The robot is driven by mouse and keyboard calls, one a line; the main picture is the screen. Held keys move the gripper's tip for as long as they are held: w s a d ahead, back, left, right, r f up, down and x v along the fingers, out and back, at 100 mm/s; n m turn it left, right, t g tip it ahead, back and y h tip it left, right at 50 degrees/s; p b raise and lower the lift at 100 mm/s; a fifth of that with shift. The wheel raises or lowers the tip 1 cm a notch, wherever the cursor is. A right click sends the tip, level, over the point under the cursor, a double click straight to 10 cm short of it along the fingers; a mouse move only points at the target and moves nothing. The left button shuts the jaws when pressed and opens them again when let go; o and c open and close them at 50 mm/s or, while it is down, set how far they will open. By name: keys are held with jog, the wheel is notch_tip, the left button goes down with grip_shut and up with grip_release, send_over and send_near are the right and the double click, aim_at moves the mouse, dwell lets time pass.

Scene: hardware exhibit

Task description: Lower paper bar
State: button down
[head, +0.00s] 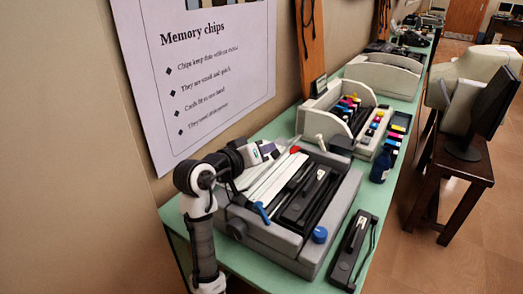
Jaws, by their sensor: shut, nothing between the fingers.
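A grey machine like a dot-matrix printer (274,240) stands on the near part of the green table. It has a blue lever (262,212) at its left front and a blue knob (320,235) at its front right. A long white bar (276,178) runs along its back left side; I cannot tell for sure whether this is the paper bar or whether it is raised. My gripper (268,151) is shut and empty at the machine's far left end, close to the bar's upper end. My arm partly hides the machine's left edge. I cannot tell whether the gripper touches it.
A small black device (352,250) lies right of the machine near the table edge. A dark blue bottle (381,166) and an opened printer with coloured cartridges (345,110) stand behind. A wall poster (200,75) hangs close on the left.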

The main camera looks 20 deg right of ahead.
jog(key=shift+s+d+f+m, duration=0.2)
jog(key=shift+s+d+m, duration=0.15)
jog(key=shift+m, duration=0.35)
jog(key=shift+s+a, duration=0.1)
jog(key=shift+a, duration=0.05)
dwell(0.3)
